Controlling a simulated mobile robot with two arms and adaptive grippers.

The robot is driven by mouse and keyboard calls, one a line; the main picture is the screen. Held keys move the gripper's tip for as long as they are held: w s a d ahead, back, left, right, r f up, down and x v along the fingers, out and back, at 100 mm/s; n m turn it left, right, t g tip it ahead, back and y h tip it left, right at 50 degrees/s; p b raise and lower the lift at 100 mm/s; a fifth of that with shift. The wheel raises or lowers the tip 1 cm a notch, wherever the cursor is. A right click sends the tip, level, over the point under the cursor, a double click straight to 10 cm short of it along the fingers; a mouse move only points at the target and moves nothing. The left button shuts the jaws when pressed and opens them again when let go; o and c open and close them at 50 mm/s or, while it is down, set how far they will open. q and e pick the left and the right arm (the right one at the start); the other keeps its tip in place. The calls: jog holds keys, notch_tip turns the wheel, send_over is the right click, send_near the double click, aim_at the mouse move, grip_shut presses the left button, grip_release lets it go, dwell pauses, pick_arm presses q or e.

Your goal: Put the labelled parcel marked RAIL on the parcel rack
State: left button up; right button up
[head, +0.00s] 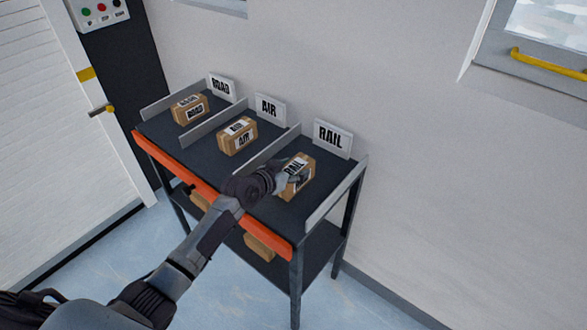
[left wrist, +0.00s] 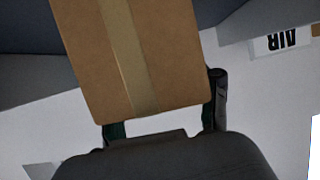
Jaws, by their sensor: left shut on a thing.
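The RAIL parcel (head: 300,185) is a brown box with a white label, in the lane under the RAIL sign of the parcel rack (head: 262,209). My left gripper (head: 281,181) is shut on it from the front left and hides part of it. Whether the parcel rests on the dark rack top or is held just above it, I cannot tell. In the left wrist view the parcel (left wrist: 140,55), with a tan tape strip, sits between the fingers. My right gripper is not in view.
The AIR parcel (head: 238,136) and the ROAD parcel (head: 190,108) sit in the lanes to the left. Grey dividers separate the lanes. The RAIL sign (head: 332,139) stands at the back. An orange strip (head: 208,193) runs along the front edge. More brown boxes (head: 259,247) lie on the lower shelf.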

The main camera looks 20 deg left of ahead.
pick_arm(q)
jog(key=o, duration=1.4)
jog(key=shift+f, duration=0.1)
jog(key=shift+s+r, duration=0.1)
jog(key=shift+r, duration=0.1)
jog(key=v, duration=1.1)
jog(key=shift+s+a+r, duration=0.15)
jog(key=shift+s+r, duration=0.05)
jog(key=shift+s, duration=0.15)
